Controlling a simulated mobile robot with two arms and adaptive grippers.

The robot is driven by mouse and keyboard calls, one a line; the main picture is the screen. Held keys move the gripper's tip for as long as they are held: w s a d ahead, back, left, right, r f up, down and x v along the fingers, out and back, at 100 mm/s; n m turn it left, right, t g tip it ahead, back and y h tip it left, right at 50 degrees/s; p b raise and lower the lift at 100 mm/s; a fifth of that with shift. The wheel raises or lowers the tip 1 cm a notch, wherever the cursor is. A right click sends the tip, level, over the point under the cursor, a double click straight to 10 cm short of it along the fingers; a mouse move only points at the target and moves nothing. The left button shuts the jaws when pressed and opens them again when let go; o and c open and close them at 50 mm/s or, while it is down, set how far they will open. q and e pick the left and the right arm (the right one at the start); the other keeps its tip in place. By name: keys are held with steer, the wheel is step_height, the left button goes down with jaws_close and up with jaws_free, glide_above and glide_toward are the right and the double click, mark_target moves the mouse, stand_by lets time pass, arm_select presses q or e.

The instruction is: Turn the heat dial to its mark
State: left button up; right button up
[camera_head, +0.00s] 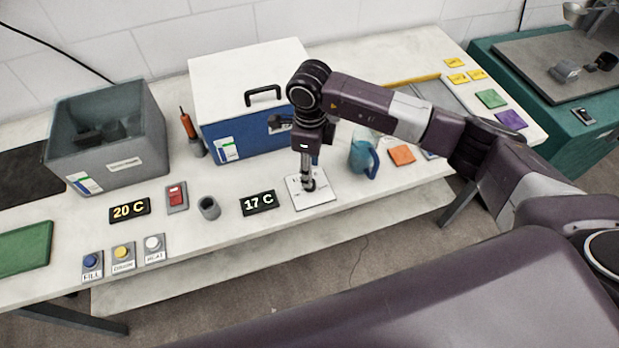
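The heat dial's white square plate (322,197) lies on the white table, with dark marks partly visible on its face. My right gripper (308,186) points straight down over the middle of this plate, its fingertips at the knob. The fingers and the knob overlap as dark shapes, so I cannot tell whether the fingers are closed on it. The knob's pointer and the mark are hidden or too small to read. A display reading 17 C (259,203) is just left of the plate. Another display reading 20 C (130,210) is farther left. My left gripper is not in view.
A blue box with white lid (235,78) stands behind the dial, and a blue mug (361,158) right of it. A grey cup (209,208), red switch (176,196), several push buttons (123,255) and a grey bin (145,150) are left.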

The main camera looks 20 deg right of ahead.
steer(key=shift+a+f+p, duration=0.1)
steer(key=shift+f+p, duration=0.5)
steer(key=shift+f, duration=2.2)
jaws_close()
